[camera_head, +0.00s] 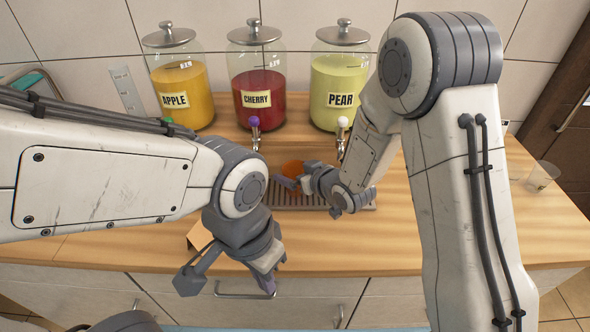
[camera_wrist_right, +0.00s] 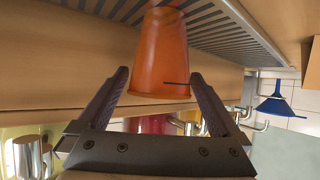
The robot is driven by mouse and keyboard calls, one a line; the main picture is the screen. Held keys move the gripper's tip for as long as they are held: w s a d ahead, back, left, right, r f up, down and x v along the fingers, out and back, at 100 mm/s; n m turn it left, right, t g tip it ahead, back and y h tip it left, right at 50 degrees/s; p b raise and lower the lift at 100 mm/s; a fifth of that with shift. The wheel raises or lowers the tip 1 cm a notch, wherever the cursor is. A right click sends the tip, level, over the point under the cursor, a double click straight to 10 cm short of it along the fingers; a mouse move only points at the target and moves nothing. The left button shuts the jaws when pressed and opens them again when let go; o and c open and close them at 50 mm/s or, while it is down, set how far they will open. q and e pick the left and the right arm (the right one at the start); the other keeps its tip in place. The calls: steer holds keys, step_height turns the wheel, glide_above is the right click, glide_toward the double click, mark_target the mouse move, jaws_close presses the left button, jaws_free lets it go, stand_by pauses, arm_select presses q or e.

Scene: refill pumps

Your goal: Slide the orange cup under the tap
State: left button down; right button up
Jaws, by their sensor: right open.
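The orange cup (camera_head: 292,168) stands on the drip tray (camera_head: 312,201), between the cherry tap (camera_head: 256,140) and the pear tap (camera_head: 341,148). The apple tap (camera_head: 167,121) is mostly hidden by my left arm. My right gripper (camera_head: 298,182) is at the cup, partly covering it. In the right wrist view the cup (camera_wrist_right: 162,55) appears between and just beyond the open fingers, with a gap visible on each side near the tips. My left gripper (camera_head: 230,283) is open and empty, low in front of the counter's edge.
Jars of apple (camera_head: 183,92), cherry (camera_head: 258,95) and pear (camera_head: 338,92) drink stand along the back wall. A clear empty cup (camera_head: 543,176) stands on the counter at the right. A cardboard-coloured piece (camera_head: 200,236) lies near the front edge, partly behind my left arm.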

steer(key=c, duration=1)
steer(key=shift+d, duration=2.65)
steer(key=shift+c, duration=0.3)
steer(key=shift+d+p, duration=0.55)
steer(key=shift+d, duration=2.3)
steer(key=o, duration=1.1)
steer(key=shift+c, duration=0.2)
